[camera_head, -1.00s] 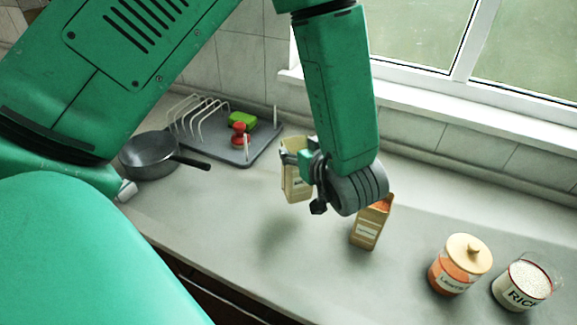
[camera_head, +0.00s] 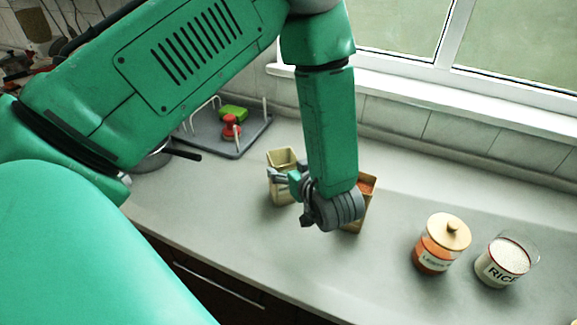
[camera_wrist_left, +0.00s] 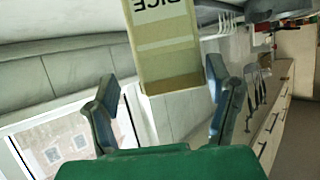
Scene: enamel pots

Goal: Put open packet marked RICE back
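The open cream packet marked RICE (camera_head: 281,163) stands upright on the counter, left of my left gripper (camera_head: 288,186) in the head view. In the left wrist view the packet (camera_wrist_left: 165,55) appears between the fingers, its RICE label upside down at the top edge. My left gripper (camera_wrist_left: 162,88) is open there, fingers spread either side of the packet, with a visible gap at the left finger. Part of the packet's front is hidden by the gripper in the head view. My right gripper is not in view.
A second open packet with orange contents (camera_head: 367,188) stands just right, partly behind my wrist. A lidded lentils jar (camera_head: 433,258) and an open glass RICE jar (camera_head: 497,268) stand farther right. A grey rack (camera_head: 246,140) with red and green items is behind left. Front counter is clear.

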